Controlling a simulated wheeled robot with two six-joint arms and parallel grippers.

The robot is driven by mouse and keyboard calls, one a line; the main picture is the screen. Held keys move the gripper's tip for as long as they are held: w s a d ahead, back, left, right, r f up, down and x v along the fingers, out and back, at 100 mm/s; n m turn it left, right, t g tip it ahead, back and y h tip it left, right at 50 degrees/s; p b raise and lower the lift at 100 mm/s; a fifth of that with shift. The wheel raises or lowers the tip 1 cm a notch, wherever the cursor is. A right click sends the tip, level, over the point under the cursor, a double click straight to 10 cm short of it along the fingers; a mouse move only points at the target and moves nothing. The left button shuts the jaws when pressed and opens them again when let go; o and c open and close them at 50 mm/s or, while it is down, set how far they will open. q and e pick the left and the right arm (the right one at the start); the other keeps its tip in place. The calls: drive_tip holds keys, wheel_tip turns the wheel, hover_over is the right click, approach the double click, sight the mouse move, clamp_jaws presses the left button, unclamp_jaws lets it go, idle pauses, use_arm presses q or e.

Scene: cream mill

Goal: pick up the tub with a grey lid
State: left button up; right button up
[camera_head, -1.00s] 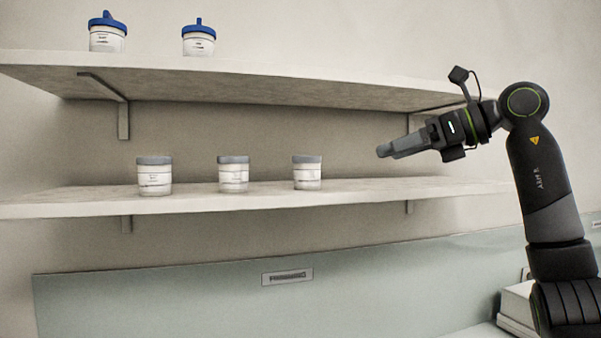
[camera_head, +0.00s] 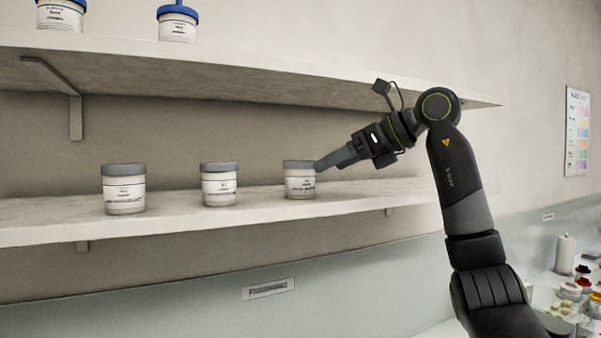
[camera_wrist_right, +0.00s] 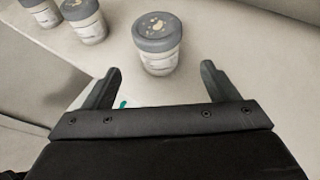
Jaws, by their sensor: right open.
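Three white tubs with grey lids stand in a row on the lower shelf: a left tub (camera_head: 124,190), a middle tub (camera_head: 219,185) and a right tub (camera_head: 299,181). My right gripper (camera_head: 320,164) is beside the right tub, coming from its right side. In the right wrist view the right gripper (camera_wrist_right: 160,85) is open, and the nearest grey-lidded tub (camera_wrist_right: 158,42) stands upright just ahead, roughly centred between the two fingers. The other two tubs show at the upper left there. My left gripper is not in view.
The lower shelf (camera_head: 60,222) has free room right of the tubs. The upper shelf (camera_head: 230,65) overhangs them and carries two blue-lidded tubs (camera_head: 178,24). A counter with several small jars (camera_head: 570,290) lies at the lower right.

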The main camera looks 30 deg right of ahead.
sight(300, 175)
drive_tip(key=x, duration=0.3)
drive_tip(key=shift+w+a+p, duration=0.25)
drive_tip(key=shift+w+p, duration=0.05)
drive_tip(key=shift+w, duration=0.1)
drive_tip(key=shift+w+a+f, duration=0.1)
drive_tip(key=shift+w+a, duration=0.05)
drive_tip(key=shift+w+p, duration=0.1)
drive_tip(key=shift+p, duration=0.35)
drive_tip(key=p+x, duration=0.1)
drive_tip(key=x, duration=0.1)
drive_tip(key=p+x, duration=0.1)
drive_tip(key=x, duration=0.1)
drive_tip(key=shift+w+a+r+p, duration=0.2)
drive_tip(key=shift+a+r+p, duration=0.05)
drive_tip(key=shift+r+p, duration=0.1)
drive_tip(key=shift+w+a+f, duration=0.15)
drive_tip(key=shift+f, duration=0.1)
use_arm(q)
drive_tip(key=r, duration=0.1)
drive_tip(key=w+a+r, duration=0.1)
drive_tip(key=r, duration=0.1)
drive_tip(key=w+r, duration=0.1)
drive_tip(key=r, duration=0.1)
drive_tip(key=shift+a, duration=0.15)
